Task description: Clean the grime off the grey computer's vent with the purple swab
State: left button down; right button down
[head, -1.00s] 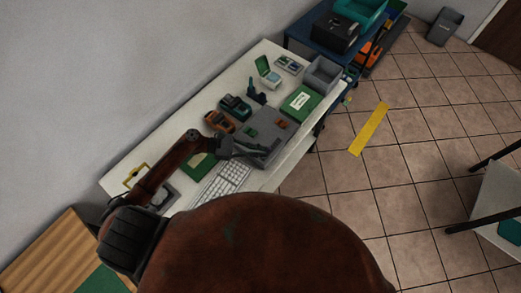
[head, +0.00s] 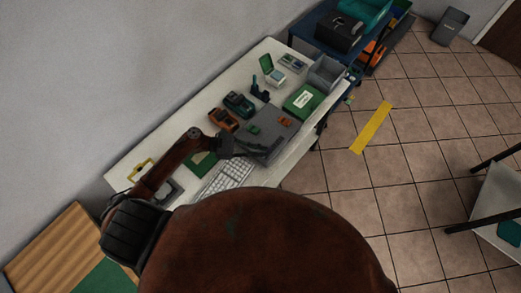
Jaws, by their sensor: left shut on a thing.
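The grey computer (head: 289,114) looks like a flat grey case on the white table, partly covered by my left gripper. My left gripper (head: 272,151) comes in from the left and lies low over the near side of the case. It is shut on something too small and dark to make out. I cannot pick out the purple swab, the vent or the grime at this size. I cannot tell whether what I hold touches the case. My right gripper is out of view.
A blue cart (head: 304,37) stands beyond.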

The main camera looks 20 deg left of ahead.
pick_arm(q)
jog(key=shift+w, duration=0.15)
jog(key=shift+w+d, duration=0.25)
jog(key=shift+w, duration=0.25)
jog(key=shift+w, duration=0.1)
jog(key=shift+w+d+f, duration=0.1)
jog(key=shift+w+d, duration=0.1)
jog(key=shift+w, duration=0.3)
dwell(0.3)
jog(key=shift+w, duration=0.15)
jog(key=shift+w+d, duration=0.25)
jog(key=shift+w, duration=0.3)
jog(key=shift+p, duration=0.3)
